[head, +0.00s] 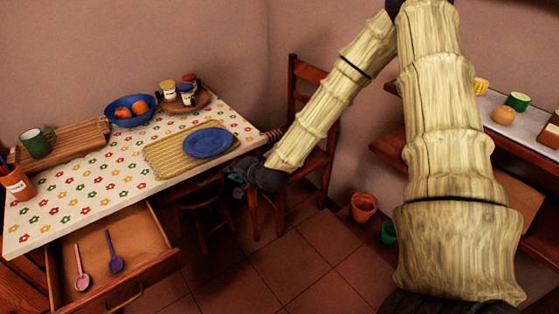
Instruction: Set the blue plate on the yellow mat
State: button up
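The blue plate (209,142) lies flat on the right part of the yellow mat (163,158), on the flowered tabletop. The mat shows to the left of the plate and around its far side; the plate's near right rim reaches close to the mat's edge. My gripper (238,180) is small and dark in this view, just off the table's right front edge and apart from the plate. It holds nothing that I can see, but its fingers are too small and dark to tell whether they are open.
A blue bowl of orange fruit (131,109), a round tray with jars (206,99), a wooden board (75,143), a green mug (38,143) and a terracotta pot (17,184) stand on the table. An open drawer (146,242) with two spoons juts out. A chair (305,72) stands behind my arm.

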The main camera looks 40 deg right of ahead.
jog(key=s+a+f+n+g, duration=0.3)
jog(key=s+a+f+n, duration=0.1)
jog(key=s+f, duration=0.6)
jog(key=s+a+f+n+g, duration=0.4)
jog(key=s+f, duration=0.5)
jog(key=s, duration=0.2)
jog(key=s+f+n+g, duration=0.2)
jog(key=s+f+n, duration=0.1)
jog(key=s, duration=0.7)
jog(key=s+f+n+g+h, duration=0.1)
jog(key=s+f+n+g, duration=0.1)
jog(key=s, duration=0.9)
notch_tip(320, 180, down, 2)
jog(key=shift+s+f+n+g, duration=0.2)
jog(key=shift+n+g, duration=0.2)
jog(key=shift+n, duration=0.3)
jog(key=shift+d, duration=0.1)
jog(key=shift+r, duration=0.1)
